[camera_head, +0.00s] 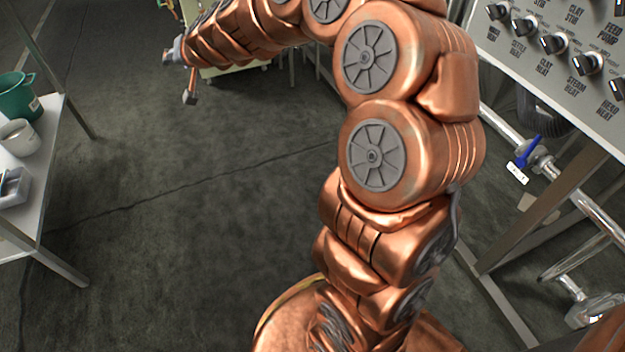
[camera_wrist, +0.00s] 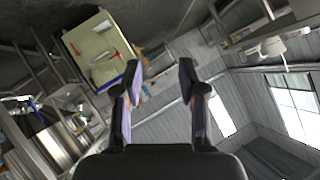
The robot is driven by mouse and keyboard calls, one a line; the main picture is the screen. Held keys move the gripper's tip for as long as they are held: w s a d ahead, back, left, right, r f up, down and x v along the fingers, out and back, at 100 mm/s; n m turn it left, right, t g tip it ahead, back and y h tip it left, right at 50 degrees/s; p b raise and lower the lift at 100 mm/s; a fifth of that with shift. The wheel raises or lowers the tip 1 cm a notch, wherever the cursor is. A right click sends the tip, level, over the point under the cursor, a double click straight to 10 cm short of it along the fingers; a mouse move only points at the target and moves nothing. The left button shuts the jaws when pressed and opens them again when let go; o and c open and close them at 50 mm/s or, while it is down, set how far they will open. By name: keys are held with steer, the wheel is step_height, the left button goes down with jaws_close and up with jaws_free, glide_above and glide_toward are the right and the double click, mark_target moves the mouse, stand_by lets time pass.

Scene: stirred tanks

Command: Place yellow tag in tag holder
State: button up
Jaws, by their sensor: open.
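I cannot make out the yellow tag or the tag holder in either view. My gripper (camera_wrist: 160,73) is open in the wrist view, with its two dark fingers apart and nothing between them. In the head view the end of my arm with the gripper (camera_head: 180,74) reaches to the upper left, over the floor. A pale cream-topped table (camera_wrist: 95,42) lies beyond the left finger in the wrist view, tilted in the picture. Small red and blue items lie on it, too small to name.
A panel (camera_head: 560,75) with several knobs is at the upper right. Below it a pipe valve with a blue handle (camera_head: 528,150) carries a white label (camera_head: 517,173). A table (camera_head: 45,170) at the left holds a green bucket (camera_head: 14,97) and a white pot (camera_head: 18,138). The floor between is clear.

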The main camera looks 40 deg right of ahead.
steer(key=s+a+f+n+g+y, duration=0.1)
steer(key=s+a+f+n+g, duration=0.1)
steer(key=s+a, duration=0.35)
steer(key=s+a+f+n+g+y, duration=0.1)
steer(key=s+a+f+g, duration=0.15)
steer(key=s, duration=0.55)
steer(key=s+a+f+n+g+y, duration=0.1)
steer(key=s+a+f+n+g, duration=0.15)
steer(key=s, duration=0.45)
steer(key=s+d+f+g+h, duration=0.1)
steer(key=s+d+g, duration=0.1)
steer(key=s, duration=0.8)
steer(key=s+d+f+g+h, duration=0.2)
steer(key=s+d+g, duration=0.1)
steer(key=s, duration=0.7)
steer(key=s+d+f+g+h, duration=0.1)
steer(key=s+d+f+g, duration=0.1)
steer(key=s, duration=0.8)
steer(key=shift+s+d+g+h, duration=0.35)
steer(key=shift+d+g, duration=0.35)
steer(key=shift+g, duration=0.2)
